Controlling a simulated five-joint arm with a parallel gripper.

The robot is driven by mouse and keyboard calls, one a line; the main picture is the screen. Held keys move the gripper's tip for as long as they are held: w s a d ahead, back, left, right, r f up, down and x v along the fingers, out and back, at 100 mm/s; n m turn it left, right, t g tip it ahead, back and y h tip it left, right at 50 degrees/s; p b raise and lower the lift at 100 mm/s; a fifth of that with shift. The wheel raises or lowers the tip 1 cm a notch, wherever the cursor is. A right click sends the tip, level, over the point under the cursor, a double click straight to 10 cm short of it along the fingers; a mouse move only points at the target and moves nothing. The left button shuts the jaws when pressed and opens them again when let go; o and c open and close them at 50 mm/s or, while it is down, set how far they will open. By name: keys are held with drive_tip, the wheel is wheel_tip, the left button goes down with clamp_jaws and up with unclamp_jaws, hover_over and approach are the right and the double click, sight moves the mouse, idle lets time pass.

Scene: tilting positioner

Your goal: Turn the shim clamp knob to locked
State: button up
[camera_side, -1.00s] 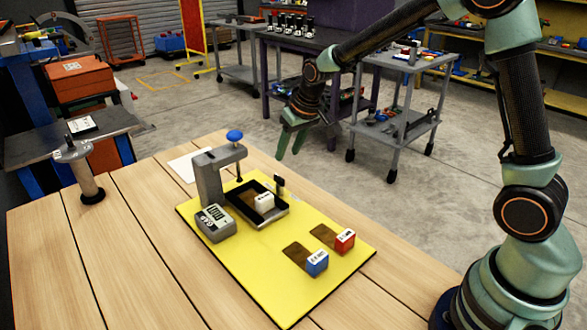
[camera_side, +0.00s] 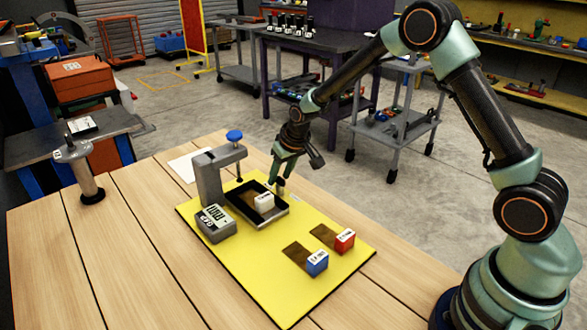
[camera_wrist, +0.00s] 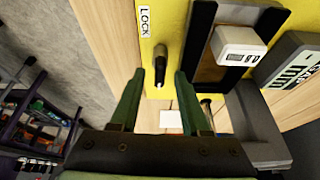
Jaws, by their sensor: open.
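The clamp knob (camera_wrist: 160,64) is a small black bar with a pale metal end, standing at the edge of the yellow board in the wrist view. A white LOCK label (camera_wrist: 145,21) lies beyond it, slightly left. My gripper (camera_wrist: 159,76) is open, one green finger on each side of the knob's line, with no visible contact. In the side view my gripper (camera_side: 277,184) is low at the tray's back right edge and mostly hides the knob. The black tray (camera_side: 269,218) holds a white labelled block (camera_side: 264,202). The knob's exact turn position is unclear.
A grey C-shaped stand (camera_side: 209,180) with a blue top knob (camera_side: 234,136) rises left of the tray. A grey display box (camera_side: 215,224) sits before it. Blue (camera_side: 317,263) and red (camera_side: 344,240) blocks stand at the front right of the yellow board (camera_side: 265,277).

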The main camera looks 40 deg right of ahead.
clamp_jaws()
drive_tip(key=shift+a+m, duration=0.15)
drive_tip(key=shift+m, duration=0.55)
unclamp_jaws()
drive_tip(key=shift+r, duration=0.1)
drive_tip(key=v, duration=1.2)
